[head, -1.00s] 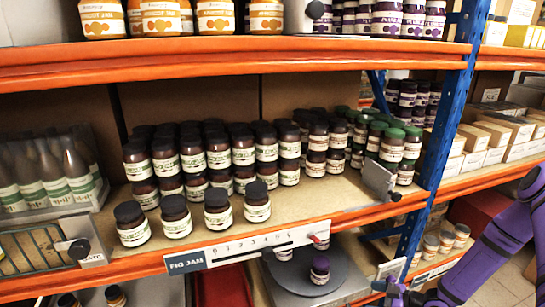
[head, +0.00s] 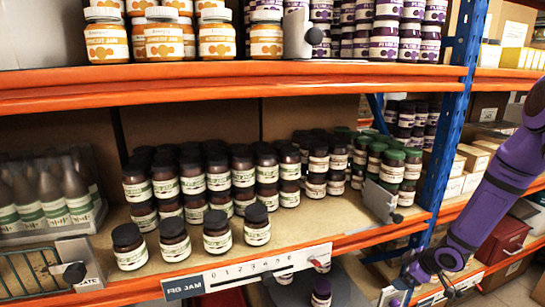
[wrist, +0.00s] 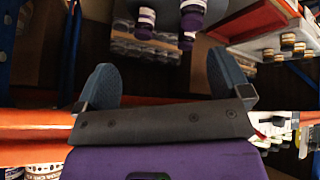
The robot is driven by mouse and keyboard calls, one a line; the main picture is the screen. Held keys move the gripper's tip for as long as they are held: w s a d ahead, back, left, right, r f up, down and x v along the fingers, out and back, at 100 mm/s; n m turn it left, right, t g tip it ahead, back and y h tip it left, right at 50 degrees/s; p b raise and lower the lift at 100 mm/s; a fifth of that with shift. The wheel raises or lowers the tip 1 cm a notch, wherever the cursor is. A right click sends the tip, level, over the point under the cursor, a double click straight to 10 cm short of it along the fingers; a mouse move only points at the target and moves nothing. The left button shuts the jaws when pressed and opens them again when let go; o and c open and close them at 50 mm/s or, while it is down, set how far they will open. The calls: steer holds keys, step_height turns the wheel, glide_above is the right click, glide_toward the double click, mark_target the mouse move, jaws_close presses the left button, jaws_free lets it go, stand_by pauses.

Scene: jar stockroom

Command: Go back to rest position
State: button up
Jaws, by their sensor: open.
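My arm (head: 490,200) is purple and reaches down the right side of the head view, in front of the blue upright. Its lower end is low in that picture, and the fingertips are hard to make out there. In the wrist view, my gripper (wrist: 163,88) has its two blue-grey fingers spread wide with nothing between them. A purple-labelled jar (head: 321,293) stands on a round grey platform below the fig jam shelf, left of my arm's end. Two purple-topped jars show beyond the fingers in the wrist view, one of them at its top centre (wrist: 191,20).
Apricot and plum jars fill the shelf above. The blue upright (head: 447,150) stands close to my arm. A red box (head: 503,238) sits behind it.

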steer(key=s+r+m+h, duration=0.3)
steer(key=s+r, duration=0.1)
steer(key=r, duration=1.1)
steer(key=s+r+m+h, duration=0.3)
steer(key=r+h, duration=0.1)
steer(key=r, duration=1.1)
steer(key=s+a+r+m+y, duration=0.1)
steer(key=s+a+r, duration=0.2)
steer(key=s, duration=0.5)
steer(key=s+a+r+m+y, duration=0.1)
steer(key=s+a+r+m, duration=0.1)
steer(key=s+r, duration=0.3)
steer(key=s+a+r+m, duration=0.2)
steer(key=s+a+r, duration=0.2)
steer(key=s, duration=0.7)
steer(key=shift+s+a+y, duration=0.35)
steer(key=shift+a+y, duration=0.05)
steer(key=shift+a, duration=0.15)
steer(key=shift+r, duration=0.1)
steer(key=shift+c, duration=0.2)
